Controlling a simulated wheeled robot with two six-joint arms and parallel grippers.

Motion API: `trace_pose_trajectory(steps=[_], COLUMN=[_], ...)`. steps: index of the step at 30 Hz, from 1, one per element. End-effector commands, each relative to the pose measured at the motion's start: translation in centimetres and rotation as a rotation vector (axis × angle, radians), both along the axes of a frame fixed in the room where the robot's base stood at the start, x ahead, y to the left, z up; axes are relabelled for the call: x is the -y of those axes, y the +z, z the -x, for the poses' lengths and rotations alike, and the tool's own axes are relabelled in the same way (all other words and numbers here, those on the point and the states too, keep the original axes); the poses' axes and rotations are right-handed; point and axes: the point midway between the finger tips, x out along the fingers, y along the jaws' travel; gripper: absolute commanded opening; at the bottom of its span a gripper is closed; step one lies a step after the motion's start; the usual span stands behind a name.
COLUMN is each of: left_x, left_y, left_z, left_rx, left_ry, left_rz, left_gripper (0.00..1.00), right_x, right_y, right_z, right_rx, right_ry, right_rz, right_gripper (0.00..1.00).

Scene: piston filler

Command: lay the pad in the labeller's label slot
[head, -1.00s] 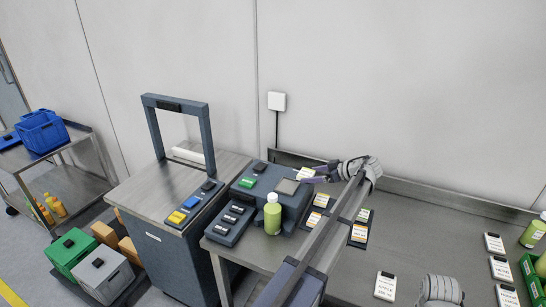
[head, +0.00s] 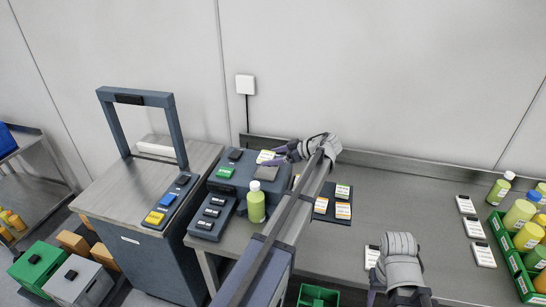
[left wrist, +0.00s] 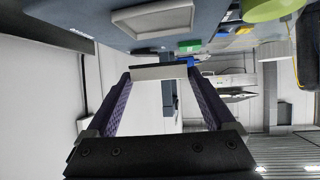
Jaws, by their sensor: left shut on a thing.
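My left gripper (head: 281,153) is shut on the pad (head: 266,156), a small white and yellow label pad. It holds the pad at the back of the blue-grey labeller (head: 227,185), just behind the grey square label slot (head: 266,173). In the left wrist view the pad (left wrist: 160,72) shows as a pale edge between the fingertips, apart from the labeller and its framed slot (left wrist: 152,20). Whether the pad touches the labeller is hard to tell in the head view. My right gripper (head: 398,296) is cut off at the bottom edge, its jaws unclear.
A green bottle (head: 256,202) stands at the labeller's front. More label pads lie on a dark tray (head: 322,216) to its right, partly behind my left arm. White cards (head: 480,254) and a green crate (head: 508,259) of bottles are farther right. The bench between is mostly clear.

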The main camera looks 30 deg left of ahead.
Motion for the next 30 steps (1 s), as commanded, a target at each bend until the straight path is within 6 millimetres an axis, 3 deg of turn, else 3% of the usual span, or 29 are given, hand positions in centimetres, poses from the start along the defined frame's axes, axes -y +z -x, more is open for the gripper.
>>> trace_pose_trajectory(steps=[12, 30], left_x=[0.0, 0.0], left_y=[-3.5, -3.5], left_z=[0.0, 0.0], left_rx=[0.000, 0.000], left_ry=[0.000, 0.000], left_rz=[0.000, 0.000], left_gripper=[0.33, 0.33], right_x=[0.0, 0.0], right_y=[-3.5, -3.5], right_z=[0.0, 0.0], right_rx=[0.000, 0.000], right_ry=[0.000, 0.000], right_rz=[0.000, 0.000], right_gripper=[0.50, 0.50])
